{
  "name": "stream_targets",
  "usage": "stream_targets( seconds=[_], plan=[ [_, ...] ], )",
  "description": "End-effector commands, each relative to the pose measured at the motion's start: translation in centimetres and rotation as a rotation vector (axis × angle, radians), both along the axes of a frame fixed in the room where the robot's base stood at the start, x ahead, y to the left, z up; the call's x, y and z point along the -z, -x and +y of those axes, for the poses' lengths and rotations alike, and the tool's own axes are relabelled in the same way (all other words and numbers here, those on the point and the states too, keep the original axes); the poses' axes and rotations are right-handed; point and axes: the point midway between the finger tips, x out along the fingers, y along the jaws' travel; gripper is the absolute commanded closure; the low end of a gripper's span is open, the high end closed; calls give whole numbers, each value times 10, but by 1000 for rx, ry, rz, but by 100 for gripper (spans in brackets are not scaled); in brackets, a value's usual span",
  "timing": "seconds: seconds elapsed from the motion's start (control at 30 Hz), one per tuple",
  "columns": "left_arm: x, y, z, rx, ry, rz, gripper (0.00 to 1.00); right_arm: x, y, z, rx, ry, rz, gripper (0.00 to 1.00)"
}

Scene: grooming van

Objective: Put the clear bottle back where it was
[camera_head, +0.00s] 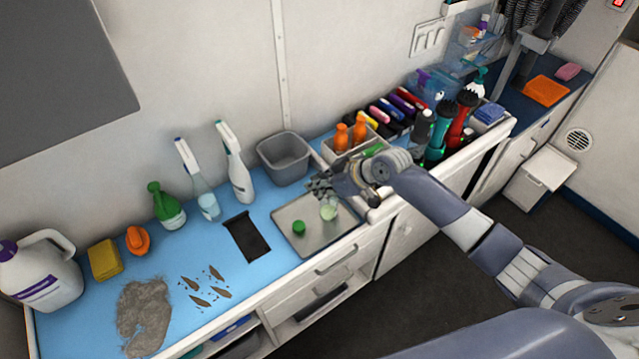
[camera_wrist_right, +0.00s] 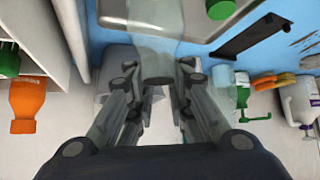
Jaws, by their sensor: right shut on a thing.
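The clear bottle (camera_wrist_right: 160,45) is between the fingers of my right gripper (camera_wrist_right: 157,85), which is shut on it. In the head view, my right gripper (camera_head: 322,188) is over the back right of the metal tray (camera_head: 318,245). The pale, see-through bottle (camera_head: 328,212) shows just below the fingers, partly hidden by them. I cannot tell whether its base touches the tray. A green cap (camera_head: 299,228) lies on the tray to the left of the bottle, and it also shows in the wrist view (camera_wrist_right: 220,8). My left gripper is not in view.
A grey bin (camera_head: 284,158) stands behind the tray. A black mat (camera_head: 246,238), spray bottles (camera_head: 238,178) and a green bottle (camera_head: 165,205) are to the left. A caddy with orange bottles (camera_head: 359,132) is behind right. Blue counter is bare between several items.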

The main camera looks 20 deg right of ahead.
Motion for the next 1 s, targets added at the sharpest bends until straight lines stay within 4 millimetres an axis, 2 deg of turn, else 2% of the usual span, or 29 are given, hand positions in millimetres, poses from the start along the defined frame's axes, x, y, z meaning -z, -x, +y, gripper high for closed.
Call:
stream_targets(
  seconds=[0.1,0.13,0.23,0.67,0.83,1.0],
  plan=[
    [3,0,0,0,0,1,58,4,0,0,0,0,0,100],
    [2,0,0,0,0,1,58,3,0,0,0,0,0,81],
    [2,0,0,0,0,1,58,3,0,0,0,1,1,59],
    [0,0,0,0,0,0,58,-3,1,-2,1,1,0,59],
    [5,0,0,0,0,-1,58,-18,14,-15,0,4,-2,59],
    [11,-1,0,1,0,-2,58,-43,33,-32,-1,4,-1,59]
  ],
)
